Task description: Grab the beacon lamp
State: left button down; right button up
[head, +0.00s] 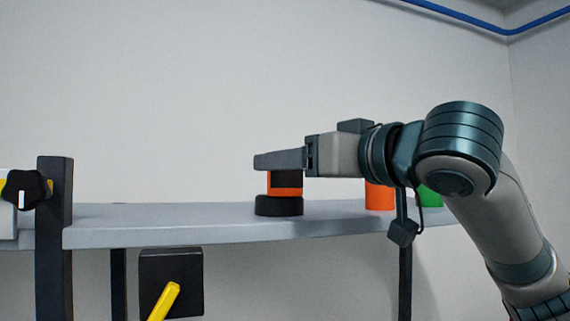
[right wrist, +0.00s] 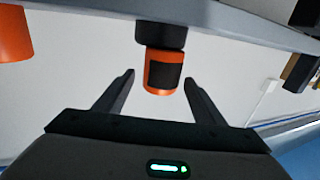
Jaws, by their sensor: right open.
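The beacon lamp (head: 285,183) is an orange cylinder with a black panel and a wider black base. It stands upright on a grey shelf-like surface (head: 160,232). My right gripper (head: 262,161) is open, and its fingers cover the lamp's top in the head view. In the right wrist view the lamp (right wrist: 151,74) appears upside down, its orange end between the two fingers of the gripper (right wrist: 159,77). A gap shows on each side, and neither finger visibly touches it. My left gripper is not in view.
An orange cylinder (head: 379,196) and a green one (head: 430,197) stand right of the lamp, partly behind my right arm. A dark post with a black knob (head: 25,190) is at the left. A black box with a yellow lever (head: 166,299) is below the surface.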

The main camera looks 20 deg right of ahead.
jog(key=shift+w, duration=0.1)
dwell(0.3)
jog(key=shift+p+x, duration=0.85)
jog(key=shift+p, duration=0.2)
jog(key=shift+p+x, duration=0.75)
jog(key=shift+x, duration=0.15)
jog(key=shift+w+a+r, duration=0.1)
jog(key=shift+w+a, duration=0.05)
jog(key=shift+w, duration=0.2)
jog(key=shift+w+a+f+p, duration=0.2)
jog(key=shift+w+p, duration=0.15)
jog(key=shift+w, duration=0.05)
jog(key=c, duration=1.2)
